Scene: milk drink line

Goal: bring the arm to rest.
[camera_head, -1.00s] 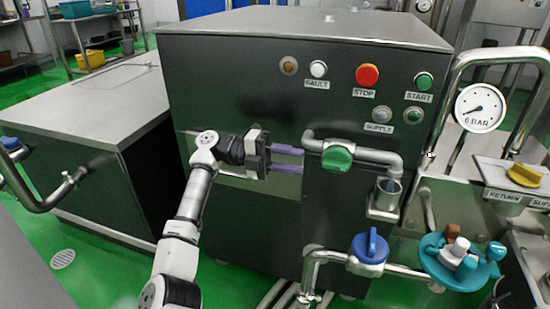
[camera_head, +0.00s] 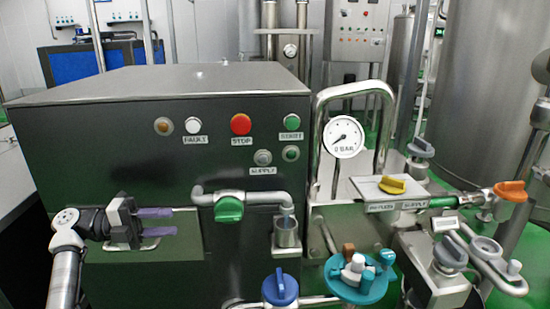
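My gripper (camera_head: 156,222) is at the lower left, in front of the dark machine cabinet (camera_head: 100,150). Its two purple fingers point right and stand apart, with nothing between them. My arm (camera_head: 66,262) comes up from the lower left edge. A metal handle on the cabinet front shows close behind and below the fingers; I cannot tell whether they touch it. The green valve knob (camera_head: 229,209) on the pipe is to the right of the fingertips, with a gap between.
The cabinet carries a red stop button (camera_head: 241,124) and a green start button (camera_head: 292,121). Right of it are a gauge (camera_head: 343,137) reading near 0 bar, a yellow knob (camera_head: 392,185), an orange handle (camera_head: 510,191), a blue valve knob (camera_head: 281,288) and a teal tray (camera_head: 334,281) with fittings.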

